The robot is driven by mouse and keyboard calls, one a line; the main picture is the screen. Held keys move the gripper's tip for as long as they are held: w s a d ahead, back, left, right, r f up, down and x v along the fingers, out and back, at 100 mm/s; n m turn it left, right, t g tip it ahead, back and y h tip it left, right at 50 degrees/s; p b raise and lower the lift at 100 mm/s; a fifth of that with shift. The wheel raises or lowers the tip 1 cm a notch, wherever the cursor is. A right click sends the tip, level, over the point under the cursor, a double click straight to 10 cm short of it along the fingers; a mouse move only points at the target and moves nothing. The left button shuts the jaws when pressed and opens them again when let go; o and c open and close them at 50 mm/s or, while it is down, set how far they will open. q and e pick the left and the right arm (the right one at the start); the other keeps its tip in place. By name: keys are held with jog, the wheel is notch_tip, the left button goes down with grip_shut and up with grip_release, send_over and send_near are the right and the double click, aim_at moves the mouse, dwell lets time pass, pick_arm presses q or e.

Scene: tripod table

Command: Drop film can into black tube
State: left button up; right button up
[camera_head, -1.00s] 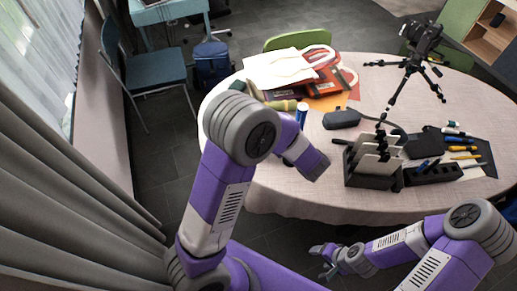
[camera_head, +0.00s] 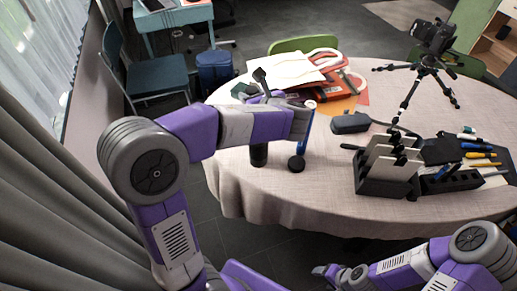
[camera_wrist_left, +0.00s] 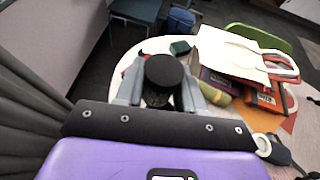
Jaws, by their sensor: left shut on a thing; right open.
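My left gripper (camera_head: 264,84) is over the table's left part, beyond its own forearm. In the left wrist view the left gripper (camera_wrist_left: 160,92) is shut on a round black thing (camera_wrist_left: 164,71), seemingly the film can. A dark speckled surface shows just below it; I cannot tell if it is part of the can. A black upright cylinder (camera_head: 258,155), probably the black tube, shows below my left forearm in the head view; its top is hidden by the arm. My right gripper (camera_head: 322,271) is open and empty in front of the table, low in the picture.
A blue stick-like thing (camera_head: 306,131) and a black round piece (camera_head: 296,164) are beside the cylinder. A dark case (camera_head: 350,123), a black organizer (camera_head: 384,186) and a camera tripod (camera_head: 425,66) stand to the right.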

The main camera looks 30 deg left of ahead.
pick_arm(q)
notch_tip(320, 180, down, 3)
jog(key=shift+f+b, duration=0.2)
jog(key=shift+b, duration=1.05)
pick_arm(e)
notch_tip(320, 180, down, 3)
jog(key=shift+f, duration=0.15)
pick_arm(q)
jog(key=o, duration=1.1)
jog(key=shift+r, duration=0.1)
jog(key=p+v, duration=0.2)
jog(key=v, duration=0.5)
jog(key=shift+s+d+r, duration=0.1)
jog(key=shift+d, duration=0.15)
pick_arm(e)
notch_tip(320, 180, up, 2)
jog(key=shift+r, duration=0.25)
